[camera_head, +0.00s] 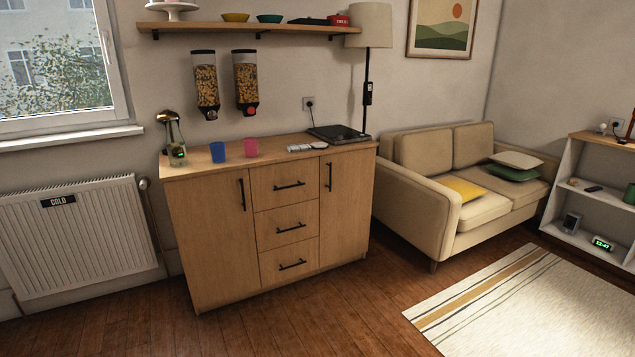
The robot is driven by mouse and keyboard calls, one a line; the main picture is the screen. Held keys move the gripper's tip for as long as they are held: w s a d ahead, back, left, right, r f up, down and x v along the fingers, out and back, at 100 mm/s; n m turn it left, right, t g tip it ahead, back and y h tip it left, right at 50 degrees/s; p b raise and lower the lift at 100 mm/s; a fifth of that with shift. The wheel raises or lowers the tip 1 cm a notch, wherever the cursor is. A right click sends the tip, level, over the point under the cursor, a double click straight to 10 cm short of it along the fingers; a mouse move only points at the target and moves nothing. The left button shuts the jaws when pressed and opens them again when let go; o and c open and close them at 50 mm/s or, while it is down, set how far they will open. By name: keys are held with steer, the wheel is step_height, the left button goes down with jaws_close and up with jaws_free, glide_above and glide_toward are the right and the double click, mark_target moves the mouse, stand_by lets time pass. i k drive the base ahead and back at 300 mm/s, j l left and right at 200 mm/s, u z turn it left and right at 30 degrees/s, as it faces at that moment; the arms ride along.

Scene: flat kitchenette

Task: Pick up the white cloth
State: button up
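I cannot make out a white cloth for certain. Small flat whitish things (299,148) lie on top of the wooden cabinet (215,170), in front of a dark flat appliance (338,134). They are too small to tell whether one is a cloth. A pale cream cushion (516,159) lies on the beige sofa (440,205). My gripper is not in view.
A blue cup (217,152) and a pink cup (251,147) stand on the cabinet beside a bottle-like device (175,140). A radiator (80,225) is at left, a white shelf unit (560,190) at right. The wooden floor before the cabinet is clear; a striped rug (535,310) lies at right.

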mark_target(291, 148)
steer(key=i, duration=2.1)
